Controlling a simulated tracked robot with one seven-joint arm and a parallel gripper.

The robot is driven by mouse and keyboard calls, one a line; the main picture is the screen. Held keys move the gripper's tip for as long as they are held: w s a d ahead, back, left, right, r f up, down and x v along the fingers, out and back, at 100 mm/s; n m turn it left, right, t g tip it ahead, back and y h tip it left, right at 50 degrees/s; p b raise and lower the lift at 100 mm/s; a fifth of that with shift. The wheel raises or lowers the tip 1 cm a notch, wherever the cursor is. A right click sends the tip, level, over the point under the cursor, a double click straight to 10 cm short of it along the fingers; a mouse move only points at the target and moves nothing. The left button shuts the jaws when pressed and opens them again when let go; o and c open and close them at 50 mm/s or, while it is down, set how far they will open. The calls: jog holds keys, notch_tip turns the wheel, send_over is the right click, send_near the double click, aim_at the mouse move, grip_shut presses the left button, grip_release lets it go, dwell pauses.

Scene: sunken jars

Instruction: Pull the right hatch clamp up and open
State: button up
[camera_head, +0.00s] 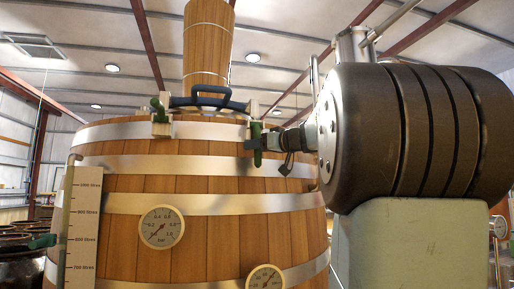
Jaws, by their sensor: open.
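The right hatch clamp (257,157) has a green handle. It hangs upright at the front right of the hatch on top of a wooden vat (190,180). My gripper (256,144) reaches in from the right at the handle's height. Its dark fingers appear on either side of the handle and are open; I cannot tell whether they touch it. The left clamp (159,110), also green, stands at the front left of the hatch. A dark blue hatch handle (210,97) arches between the two clamps.
Metal hoops circle the vat. Two round gauges (161,227) (265,279) and a litre scale (83,230) are on its front. A wooden column (208,45) rises behind the hatch. Dark jars (20,265) stand at the far left. The vat's right side is hidden.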

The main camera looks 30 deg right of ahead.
grip_shut()
dwell(0.3)
